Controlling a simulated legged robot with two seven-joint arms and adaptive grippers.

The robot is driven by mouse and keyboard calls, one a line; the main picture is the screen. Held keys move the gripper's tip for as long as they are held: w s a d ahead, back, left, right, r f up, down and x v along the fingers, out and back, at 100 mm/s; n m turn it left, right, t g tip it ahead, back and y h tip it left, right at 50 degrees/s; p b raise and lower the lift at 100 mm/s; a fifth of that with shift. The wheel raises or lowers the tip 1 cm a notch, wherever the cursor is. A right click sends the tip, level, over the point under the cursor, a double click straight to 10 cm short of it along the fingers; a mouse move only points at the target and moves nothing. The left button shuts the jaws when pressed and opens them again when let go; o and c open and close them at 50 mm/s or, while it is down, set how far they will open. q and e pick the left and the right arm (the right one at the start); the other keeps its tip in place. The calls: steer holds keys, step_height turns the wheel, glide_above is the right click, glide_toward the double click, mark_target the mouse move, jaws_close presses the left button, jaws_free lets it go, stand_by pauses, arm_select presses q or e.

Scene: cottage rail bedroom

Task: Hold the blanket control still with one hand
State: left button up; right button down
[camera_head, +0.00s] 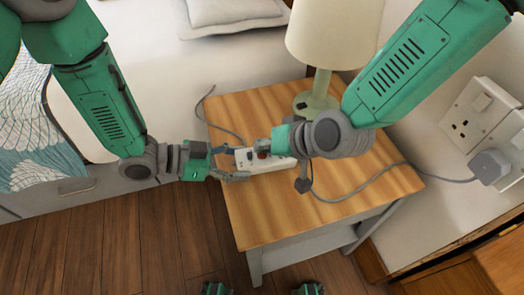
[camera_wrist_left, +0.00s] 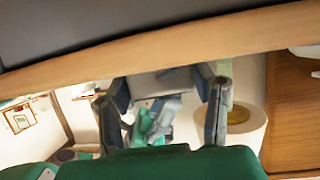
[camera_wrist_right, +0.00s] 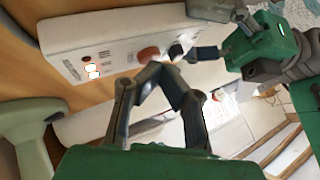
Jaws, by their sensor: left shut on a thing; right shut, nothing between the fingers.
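The blanket control is a white box (camera_head: 277,164) lying on the wooden bedside table (camera_head: 245,215). In the right wrist view the control (camera_wrist_right: 100,45) shows lit orange indicators, a reddish knob (camera_wrist_right: 148,54) and a dark knob (camera_wrist_right: 176,51). My left gripper (camera_head: 234,164) is shut on the control's left end, one finger on each side. That end also shows between the fingers in the left wrist view (camera_wrist_left: 165,82). My right gripper (camera_head: 264,150) is shut and empty, its fingertips (camera_wrist_right: 156,76) close by the reddish knob. I cannot tell whether they touch it.
A lamp with a pale green base (camera_head: 318,103) stands at the back of the table. A grey cable (camera_head: 352,192) runs across the table to a plug (camera_head: 490,166) by the wall sockets (camera_head: 470,117). A dark connector (camera_head: 303,184) sits below my right wrist. The bed (camera_head: 190,70) is at left.

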arm_select(q)
steer(key=shift+f, duration=0.1)
arm_select(e)
steer(key=shift+f, duration=0.3)
steer(key=shift+r, duration=0.1)
stand_by(0.3)
steer(key=shift+r, duration=0.75)
steer(key=shift+r, duration=0.1)
steer(key=shift+r, duration=2.45)
arm_select(q)
steer(key=o, duration=1.3)
steer(key=shift+o, duration=0.2)
